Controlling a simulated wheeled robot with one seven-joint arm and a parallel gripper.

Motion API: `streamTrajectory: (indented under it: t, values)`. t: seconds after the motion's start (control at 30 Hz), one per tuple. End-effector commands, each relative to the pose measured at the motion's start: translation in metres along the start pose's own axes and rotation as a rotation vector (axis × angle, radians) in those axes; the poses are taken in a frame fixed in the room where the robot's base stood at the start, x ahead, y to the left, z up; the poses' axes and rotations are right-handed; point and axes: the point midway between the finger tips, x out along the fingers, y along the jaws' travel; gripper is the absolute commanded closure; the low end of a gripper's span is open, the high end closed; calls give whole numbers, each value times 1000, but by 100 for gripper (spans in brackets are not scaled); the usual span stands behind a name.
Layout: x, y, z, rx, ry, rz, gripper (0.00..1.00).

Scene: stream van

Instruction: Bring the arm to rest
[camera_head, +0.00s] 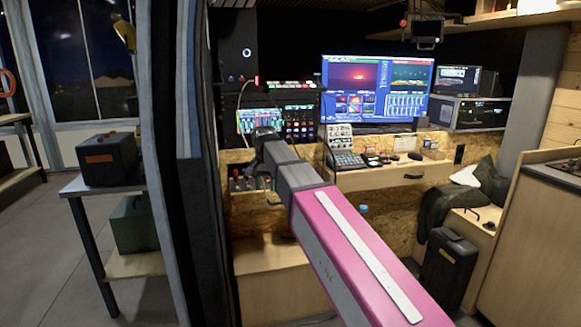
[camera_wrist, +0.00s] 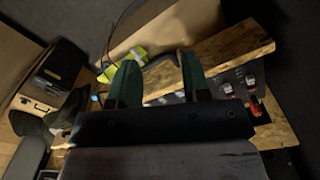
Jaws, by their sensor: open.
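My arm, with a pink link, reaches forward from the bottom of the head view toward the van's desk. Its grey end lies in front of the left part of the desk, and the fingers cannot be made out there. In the wrist view my gripper (camera_wrist: 158,80) shows two green fingers standing apart. No object is between them. Behind the fingers are a wooden board edge (camera_wrist: 235,45) and a panel with red and white controls (camera_wrist: 235,85).
A large monitor (camera_head: 377,88) stands behind the wooden desk (camera_head: 385,178). A black case (camera_head: 447,265) stands on the right, below a bench. A dark partition edge (camera_head: 175,165) runs close on the left. A side table with another black case (camera_head: 107,158) is beyond it.

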Motion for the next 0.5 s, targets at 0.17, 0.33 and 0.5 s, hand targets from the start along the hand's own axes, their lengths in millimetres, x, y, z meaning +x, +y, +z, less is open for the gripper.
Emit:
streamTrajectory:
  t: [0.17, 0.33, 0.5]
  values:
    - [29, 22, -2, -9, -2, 1, 57]
    - [65, 50, -3, -25, -2, 2, 57]
    - [119, 96, 0, -47, -3, 2, 57]
